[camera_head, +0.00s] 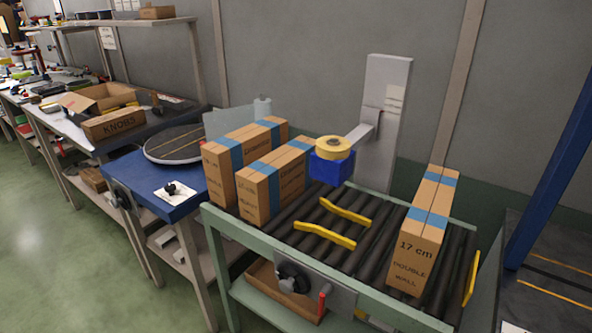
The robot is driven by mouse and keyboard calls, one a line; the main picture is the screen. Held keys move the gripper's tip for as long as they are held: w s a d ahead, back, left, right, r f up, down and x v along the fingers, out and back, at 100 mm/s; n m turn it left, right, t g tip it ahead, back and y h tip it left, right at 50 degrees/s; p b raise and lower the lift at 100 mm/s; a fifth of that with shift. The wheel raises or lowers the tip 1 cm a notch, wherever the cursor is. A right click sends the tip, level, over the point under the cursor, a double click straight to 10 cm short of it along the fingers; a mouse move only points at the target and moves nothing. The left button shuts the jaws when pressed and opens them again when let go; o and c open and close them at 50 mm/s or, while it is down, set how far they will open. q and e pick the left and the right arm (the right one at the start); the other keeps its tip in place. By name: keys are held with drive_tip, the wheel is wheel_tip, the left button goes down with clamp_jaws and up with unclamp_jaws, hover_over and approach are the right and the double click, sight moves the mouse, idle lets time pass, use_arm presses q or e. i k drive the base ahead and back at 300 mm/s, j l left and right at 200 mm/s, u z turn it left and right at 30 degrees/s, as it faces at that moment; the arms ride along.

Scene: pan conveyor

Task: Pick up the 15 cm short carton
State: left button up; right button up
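Three brown cartons with blue tape bands stand on the roller conveyor (335,261). A shorter carton (256,198) is at the left, in front of and beside a taller carton (222,178). I cannot read a size on either of these two. A long carton (409,262) at the right reads "17 cm" and "DOUBLE WALL". No carton that clearly reads 15 cm shows. Neither of my grippers is in view.
Two yellow guide bars (325,235) lie across the rollers between the cartons. A yellow and blue head (332,163) on a grey post (385,120) hangs over the conveyor's back. A blue table (160,206) stands at the left. Open green floor (60,260) is at lower left.

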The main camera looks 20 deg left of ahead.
sight(265, 187)
drive_tip(key=j, duration=0.85)
drive_tip(key=i+j, duration=0.15)
drive_tip(key=j, duration=1.55)
drive_tip(key=i, duration=0.05)
